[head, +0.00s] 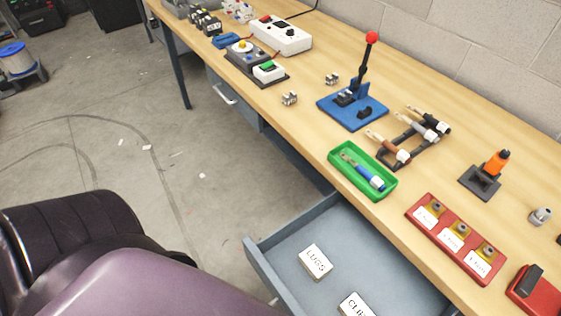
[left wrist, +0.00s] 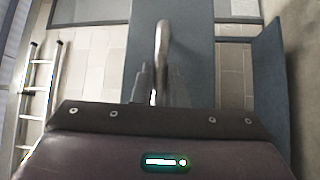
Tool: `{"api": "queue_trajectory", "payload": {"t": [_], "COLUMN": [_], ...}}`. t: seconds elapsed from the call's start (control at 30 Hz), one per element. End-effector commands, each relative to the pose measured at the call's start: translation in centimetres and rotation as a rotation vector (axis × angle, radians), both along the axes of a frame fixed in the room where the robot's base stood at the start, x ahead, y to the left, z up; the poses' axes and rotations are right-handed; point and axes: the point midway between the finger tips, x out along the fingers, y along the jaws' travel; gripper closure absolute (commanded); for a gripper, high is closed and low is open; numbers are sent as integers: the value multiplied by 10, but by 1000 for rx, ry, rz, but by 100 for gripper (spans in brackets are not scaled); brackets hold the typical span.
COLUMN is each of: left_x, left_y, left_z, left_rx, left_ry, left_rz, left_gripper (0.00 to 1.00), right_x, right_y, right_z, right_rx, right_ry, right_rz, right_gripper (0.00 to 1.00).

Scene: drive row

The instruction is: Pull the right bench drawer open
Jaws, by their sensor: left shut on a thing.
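The right bench drawer (head: 345,235) stands pulled out from under the bench in the head view, its blue-grey tray exposed. Inside lie a white box marked LUGS (head: 315,262) and a second white labelled box (head: 356,305), cut by the frame edge. In the left wrist view the drawer's blue-grey front (left wrist: 193,70) faces me, with its silver bar handle (left wrist: 162,42). My left gripper (left wrist: 153,85) is shut on this handle. In the head view my purple arm covers the lower left, and the gripper's fingers are hidden. My right gripper is in neither view.
The left bench drawer, with a silver handle (head: 225,93), is shut. A green tray (head: 336,173) and a red block with labels (head: 415,212) sit near the bench's front edge, by the open drawer. The concrete floor (head: 150,200) left of the bench is largely clear.

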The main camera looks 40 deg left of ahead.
Motion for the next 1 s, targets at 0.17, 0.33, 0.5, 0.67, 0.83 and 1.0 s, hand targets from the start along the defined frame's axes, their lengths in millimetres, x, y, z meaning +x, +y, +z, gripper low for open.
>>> {"api": "queue_trajectory", "payload": {"t": [0.17, 0.33, 0.5, 0.67, 0.83, 1.0], "left_x": [0, 0, -1, -11, -24, -33], "left_y": [0, 0, 3, 23, 49, 66], "left_z": [0, 0, -1, -6, -9, -11], "left_rx": [1, 1, 2, 3, 2, 2], "left_ry": [0, 0, 1, 3, 2, 2], "left_rz": [0, 0, 0, -1, -1, -1], "left_gripper": [67, 66, 66, 66, 66, 66], "right_x": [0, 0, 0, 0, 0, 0], "right_y": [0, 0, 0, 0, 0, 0], "right_z": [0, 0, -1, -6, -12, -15], "right_rx": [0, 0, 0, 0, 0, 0], "right_ry": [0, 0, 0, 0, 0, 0], "right_rz": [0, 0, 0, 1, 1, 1], "right_gripper": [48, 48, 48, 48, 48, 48]}}
